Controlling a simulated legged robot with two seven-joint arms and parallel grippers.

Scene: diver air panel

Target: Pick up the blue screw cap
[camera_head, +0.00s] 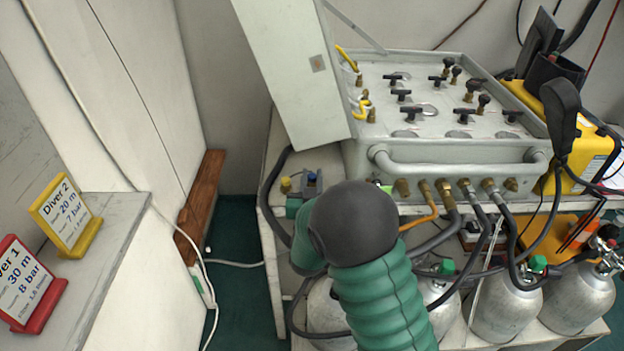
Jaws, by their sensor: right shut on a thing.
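The small blue screw cap (312,176) shows on the shelf side left of the air panel, just below the panel's open lid. My right gripper (312,184) is at the cap and shut on it, with dark grey fingers close around it. My right arm's dark joint and green sleeve hide much of the gripper. I cannot tell whether the cap is lifted off the surface. My left gripper is not in view.
A yellow cap (285,185) stands just left of the blue cap. The grey air panel (430,110) with black valves and hoses is to the right. Silver cylinders (505,305) stand below. Diver signs (66,214) stand on a ledge at left.

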